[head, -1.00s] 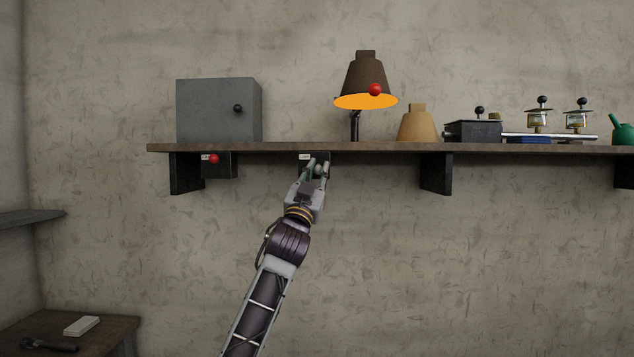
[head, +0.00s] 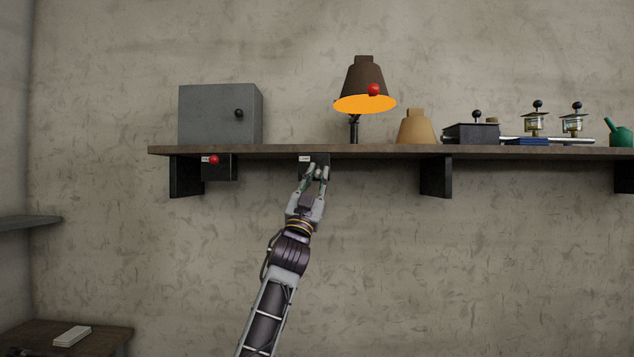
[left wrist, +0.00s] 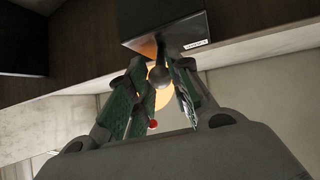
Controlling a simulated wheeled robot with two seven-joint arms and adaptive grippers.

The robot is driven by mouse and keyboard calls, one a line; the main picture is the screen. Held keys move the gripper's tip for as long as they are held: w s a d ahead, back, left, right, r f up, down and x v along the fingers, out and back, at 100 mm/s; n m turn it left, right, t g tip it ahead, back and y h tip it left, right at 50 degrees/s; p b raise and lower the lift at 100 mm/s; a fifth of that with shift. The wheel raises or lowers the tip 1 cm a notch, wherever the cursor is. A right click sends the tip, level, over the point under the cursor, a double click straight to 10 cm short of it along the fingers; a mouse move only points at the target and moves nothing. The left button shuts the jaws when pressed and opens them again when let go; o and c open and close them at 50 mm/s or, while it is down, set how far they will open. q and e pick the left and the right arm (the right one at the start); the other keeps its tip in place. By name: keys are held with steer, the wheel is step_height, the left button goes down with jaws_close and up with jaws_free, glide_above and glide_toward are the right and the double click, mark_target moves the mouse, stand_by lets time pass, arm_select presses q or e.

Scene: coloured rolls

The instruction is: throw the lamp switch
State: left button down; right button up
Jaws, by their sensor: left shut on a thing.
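The lamp switch is a small dark box (head: 320,159) with a white label, fixed under the shelf; it also shows at the top of the left wrist view (left wrist: 165,27). Its lever ends in a dark round knob (left wrist: 158,76). My left gripper (head: 316,172) is just below the box, its green-padded fingers (left wrist: 160,85) shut around the knob. The lamp (head: 364,78) stands on the shelf above, to the right of the switch. The underside of its brown shade glows orange, and a red ball shows at its rim. My right gripper is not in view.
The wooden shelf (head: 285,151) carries a grey cabinet (head: 218,115), a tan cone-shaped object (head: 416,128) and several small devices. A second box with a red knob (head: 214,160) hangs under the shelf to the left. Brackets flank the gripper; the wall below is clear.

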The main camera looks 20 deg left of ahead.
arm_select(q)
steer(key=shift+f, duration=0.1)
steer(key=c, duration=1.3)
jaws_free()
steer(key=shift+o, duration=0.2)
steer(key=v, duration=1.2)
